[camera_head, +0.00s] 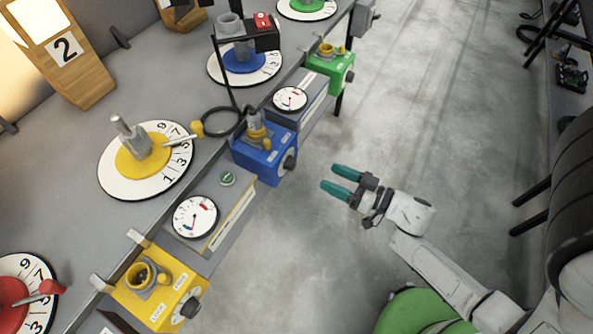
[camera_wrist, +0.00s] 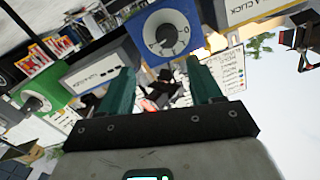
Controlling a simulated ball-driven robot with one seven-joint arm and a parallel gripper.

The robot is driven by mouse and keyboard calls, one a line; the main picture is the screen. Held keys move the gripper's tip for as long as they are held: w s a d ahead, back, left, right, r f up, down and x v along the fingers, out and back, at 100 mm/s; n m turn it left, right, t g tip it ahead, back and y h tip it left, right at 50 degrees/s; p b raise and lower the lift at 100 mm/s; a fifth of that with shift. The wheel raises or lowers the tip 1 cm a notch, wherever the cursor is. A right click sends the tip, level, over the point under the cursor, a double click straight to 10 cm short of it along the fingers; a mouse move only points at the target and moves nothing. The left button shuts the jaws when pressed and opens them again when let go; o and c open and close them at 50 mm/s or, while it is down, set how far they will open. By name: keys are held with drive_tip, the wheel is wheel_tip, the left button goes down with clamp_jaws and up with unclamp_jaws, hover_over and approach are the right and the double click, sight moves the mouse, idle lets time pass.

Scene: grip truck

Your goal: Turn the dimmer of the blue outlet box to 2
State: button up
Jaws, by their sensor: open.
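The blue outlet box (camera_head: 262,163) is fixed at the edge of the grey bench in the head view. Its dark dimmer knob (camera_head: 289,162) faces the aisle. In the wrist view the blue box face (camera_wrist: 184,40) is at top centre, with a white round dial (camera_wrist: 150,27) and a knob; the dial markings are too small to read. My gripper (camera_head: 330,176) has teal fingers, is open and empty, and points at the box from the right with a gap between. In the wrist view the fingertips (camera_wrist: 160,66) sit just below the dial, apart from it.
A green box (camera_head: 330,67) is farther along the edge and a yellow box (camera_head: 158,290) is nearer. Round gauges, including one (camera_head: 195,217), sit between the boxes. A black cable loop (camera_head: 222,121) lies behind the blue box. The floor aisle (camera_head: 420,100) is clear.

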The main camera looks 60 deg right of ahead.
sight(295, 164)
drive_tip(key=shift+y, duration=0.5)
drive_tip(key=w, duration=0.3)
drive_tip(key=w+a, duration=0.1)
drive_tip(key=w, duration=0.2)
drive_tip(key=w+p, duration=0.1)
drive_tip(key=w, duration=0.3)
drive_tip(key=shift+w+a+f, duration=0.1)
drive_tip(key=shift+a, duration=0.2)
drive_tip(key=c, duration=1)
